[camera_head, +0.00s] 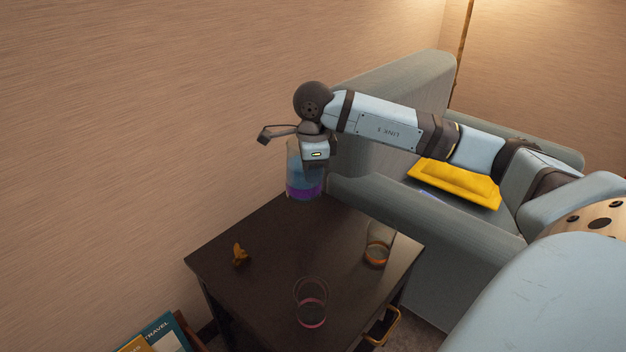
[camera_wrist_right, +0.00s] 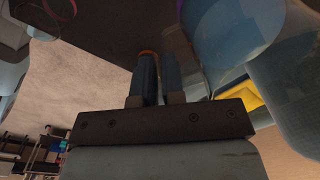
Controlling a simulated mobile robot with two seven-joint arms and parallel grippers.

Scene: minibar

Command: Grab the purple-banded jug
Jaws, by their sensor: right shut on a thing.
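The purple-banded jug (camera_head: 304,186) is a clear bluish vessel with a purple band round its lower part. It is upright at the far corner of the dark table (camera_head: 262,285). I cannot tell whether its base touches the table. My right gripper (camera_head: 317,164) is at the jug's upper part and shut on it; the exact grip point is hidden. In the right wrist view the right gripper's fingers (camera_wrist_right: 156,80) are close together, with the jug (camera_wrist_right: 235,32) large at the upper right. My left gripper is not in view.
An orange-banded glass (camera_head: 377,245), a pink-banded glass (camera_head: 311,305) and a small orange-brown object (camera_head: 239,255) stand on the table. A grey armchair (camera_head: 395,85) with a yellow cushion (camera_head: 456,184) is close at the right. Books (camera_head: 160,335) are at the lower left. The wall is behind.

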